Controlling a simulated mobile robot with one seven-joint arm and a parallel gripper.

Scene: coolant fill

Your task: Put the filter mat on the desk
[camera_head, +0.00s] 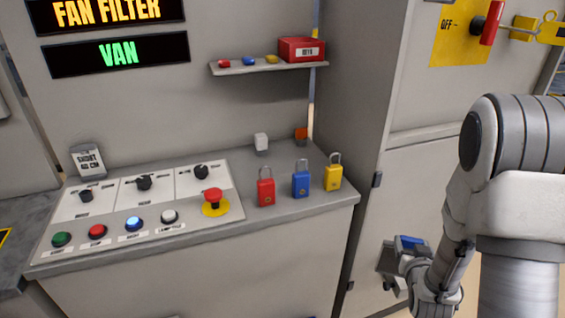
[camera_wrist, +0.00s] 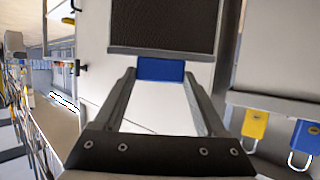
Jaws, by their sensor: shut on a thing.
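The filter mat (camera_wrist: 162,25) shows at the top of the wrist view as a dark mesh panel with a grey edge and a blue tab (camera_wrist: 160,69). My gripper (camera_wrist: 160,76) is shut on this blue tab, one finger on each side. The mat's far part is cut off by the frame. In the head view my gripper (camera_head: 402,256) is low at the right, beside the desk and below its top, with a bit of blue showing. The desk (camera_head: 317,207) is a grey console with a sloped button panel.
Red (camera_head: 265,192), blue (camera_head: 301,184) and yellow (camera_head: 333,177) padlocks stand along the desk's right part. A red emergency button (camera_head: 213,197) and several knobs fill the panel. A shelf (camera_head: 262,68) with a red box hangs above. A tall grey cabinet (camera_head: 372,90) stands right of the desk.

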